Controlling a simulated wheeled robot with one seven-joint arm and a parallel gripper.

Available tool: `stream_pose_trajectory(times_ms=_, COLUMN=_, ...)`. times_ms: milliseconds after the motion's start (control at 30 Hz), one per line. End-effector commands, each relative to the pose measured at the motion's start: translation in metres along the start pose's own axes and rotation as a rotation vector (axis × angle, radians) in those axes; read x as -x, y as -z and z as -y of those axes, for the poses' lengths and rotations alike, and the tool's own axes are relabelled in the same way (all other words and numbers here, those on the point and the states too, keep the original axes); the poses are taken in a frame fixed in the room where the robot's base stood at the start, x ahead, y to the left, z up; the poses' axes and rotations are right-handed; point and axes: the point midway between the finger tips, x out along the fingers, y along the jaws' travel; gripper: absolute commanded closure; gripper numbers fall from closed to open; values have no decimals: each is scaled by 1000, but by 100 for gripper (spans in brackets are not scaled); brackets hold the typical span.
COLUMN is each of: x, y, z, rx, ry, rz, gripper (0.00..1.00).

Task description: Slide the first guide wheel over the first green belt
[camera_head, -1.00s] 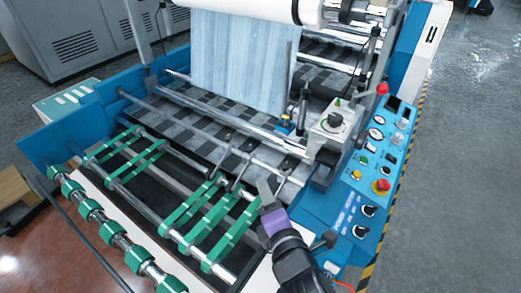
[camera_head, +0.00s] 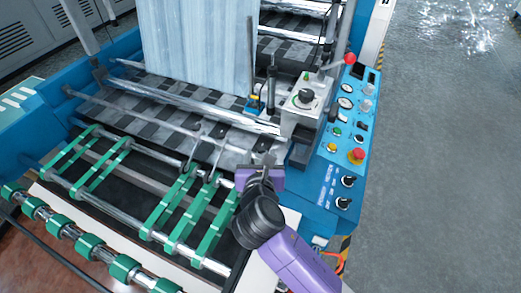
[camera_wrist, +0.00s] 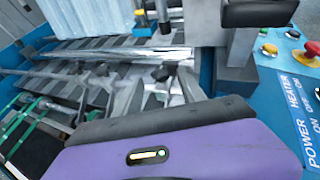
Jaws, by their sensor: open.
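My gripper (camera_head: 262,162) is open above the right part of the guide-wheel bar, to the right of the green belts. Its grey fingers also show in the wrist view (camera_wrist: 158,92), around or just in front of a small dark part on the bar; I cannot tell whether they touch it. The nearest full-length green belt (camera_head: 217,232) runs below and left of my gripper. Small dark guide wheels on thin arms, one of them here (camera_head: 221,131), sit along the bar left of my gripper. My gripper hides the bar's right end in the head view.
A grey block with a knob (camera_head: 305,98) stands close behind and right of my gripper. The blue control panel (camera_head: 345,150) with a red button (camera_head: 356,155) is to the right. More green belts (camera_head: 105,172) lie left. A green-ringed roller (camera_head: 88,246) runs along the front.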

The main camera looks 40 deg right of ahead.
Motion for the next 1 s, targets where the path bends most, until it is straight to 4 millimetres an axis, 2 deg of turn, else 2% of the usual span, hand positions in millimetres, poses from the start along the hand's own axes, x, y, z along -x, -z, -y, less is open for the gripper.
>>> stream_pose_trajectory(times_ms=200, x=-23, y=-1, z=0, rx=-1, ry=1, rz=0, gripper=52)
stream_pose_trajectory(times_ms=533, x=-28, y=0, z=0, rx=-1, ry=-1, rz=0, gripper=52)
stream_pose_trajectory(times_ms=567, x=-28, y=0, z=0, rx=-2, ry=-1, rz=0, gripper=54)
stream_pose_trajectory(times_ms=800, x=-28, y=0, z=0, rx=-2, ry=-1, rz=0, gripper=100)
stream_pose_trajectory(times_ms=1000, x=-28, y=0, z=0, rx=-2, ry=-1, rz=0, gripper=100)
